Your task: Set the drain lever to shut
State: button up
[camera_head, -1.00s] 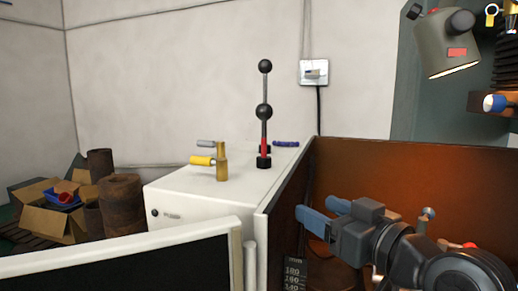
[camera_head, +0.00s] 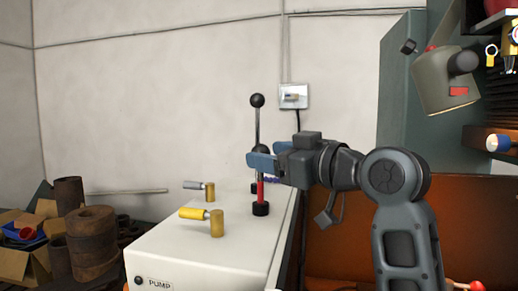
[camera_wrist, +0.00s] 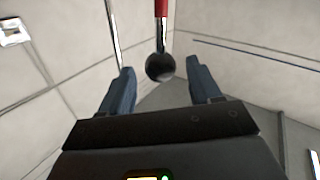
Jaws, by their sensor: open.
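Two upright levers stand on the white pump cabinet (camera_head: 190,255). The front one has a red lower shaft (camera_head: 261,190) and a black ball (camera_head: 262,148) partly hidden by my fingers. The other has a chrome rod with a black ball (camera_head: 257,100) on top. A yellow-handled valve (camera_head: 195,213) and a grey-handled valve (camera_head: 195,185) are left of them. No label shows which is the drain lever. My gripper (camera_head: 258,157) is open at the front lever's ball. In the wrist view, that ball (camera_wrist: 160,67) lies between my open fingers; contact is unclear.
A wall socket (camera_head: 293,96) with a black cable is behind the cabinet. An orange-brown panel (camera_head: 345,240) borders it on the right. A lamp (camera_head: 447,75) hangs at upper right. Rusty cylinders (camera_head: 90,235) and boxes stand at left. Space above the cabinet's left part is clear.

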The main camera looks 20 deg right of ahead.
jog(key=shift+x, duration=1.6)
